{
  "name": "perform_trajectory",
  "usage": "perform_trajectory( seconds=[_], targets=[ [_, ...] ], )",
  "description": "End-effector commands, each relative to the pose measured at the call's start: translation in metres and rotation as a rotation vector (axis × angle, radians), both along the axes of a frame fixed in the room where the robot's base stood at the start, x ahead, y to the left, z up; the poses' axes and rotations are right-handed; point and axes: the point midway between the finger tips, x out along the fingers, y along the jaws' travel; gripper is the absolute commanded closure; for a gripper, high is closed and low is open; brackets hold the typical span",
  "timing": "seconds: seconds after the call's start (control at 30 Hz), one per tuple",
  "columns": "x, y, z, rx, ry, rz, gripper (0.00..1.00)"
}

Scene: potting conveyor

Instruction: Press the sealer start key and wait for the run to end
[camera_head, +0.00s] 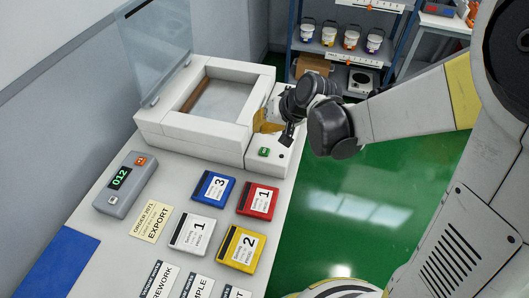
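The sealer (205,136) is a white machine at the far end of the bench, with its clear lid (155,48) raised. Its tray opening looks empty apart from a brown bar along the left side. A small green key (264,152) sits on the sealer's front right panel. I take this for the start key; its label is too small to read.
A grey box (128,190) with a green "012" display and an orange key stands at left. Blue, red, white and yellow packs lie on the bench, with an "EXPORT" card (151,221) and more labels in front. A shelf with small buckets (329,36) stands behind.

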Motion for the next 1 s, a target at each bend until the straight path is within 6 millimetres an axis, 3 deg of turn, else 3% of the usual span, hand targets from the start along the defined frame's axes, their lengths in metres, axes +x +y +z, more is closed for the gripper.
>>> perform_trajectory(
  seconds=[0.2, 0.4, 1.0],
  targets=[
    [0.0, 0.0, -0.037, 0.0, 0.0, 0.0, 1.0],
    [0.0, 0.0, -0.061, 0.0, 0.0, 0.0, 1.0],
    [0.0, 0.0, -0.066, 0.0, 0.0, 0.0, 1.0]
  ],
)
